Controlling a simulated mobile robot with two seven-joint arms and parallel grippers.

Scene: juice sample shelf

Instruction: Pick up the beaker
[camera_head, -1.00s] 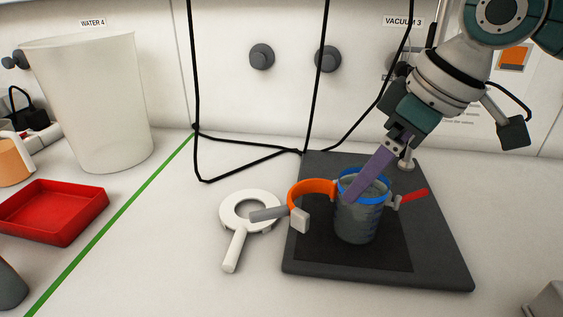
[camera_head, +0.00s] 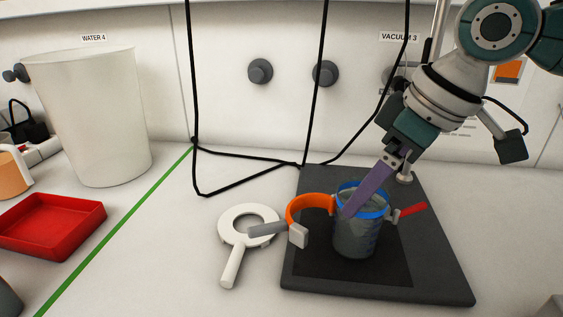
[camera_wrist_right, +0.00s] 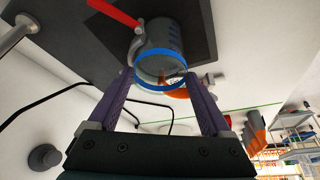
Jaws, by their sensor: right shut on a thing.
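The beaker (camera_head: 355,240) is grey with a blue rim and stands upright on the dark plate (camera_head: 435,270). An orange curved piece (camera_head: 305,203) is at its left side and a red handle (camera_head: 412,209) at its right. My right gripper (camera_head: 357,203) reaches down to it from the upper right with long purple fingers and is shut on the beaker near its rim. In the right wrist view the beaker (camera_wrist_right: 163,42) lies between the two fingertips. My left gripper is not in view.
A white ring with a handle (camera_head: 232,265) lies left of the plate. A red tray (camera_head: 50,228) and a large white bucket (camera_head: 90,120) stand farther left, beyond a green line. A black cable (camera_head: 250,176) hangs behind. The bench right of the plate is mostly clear.

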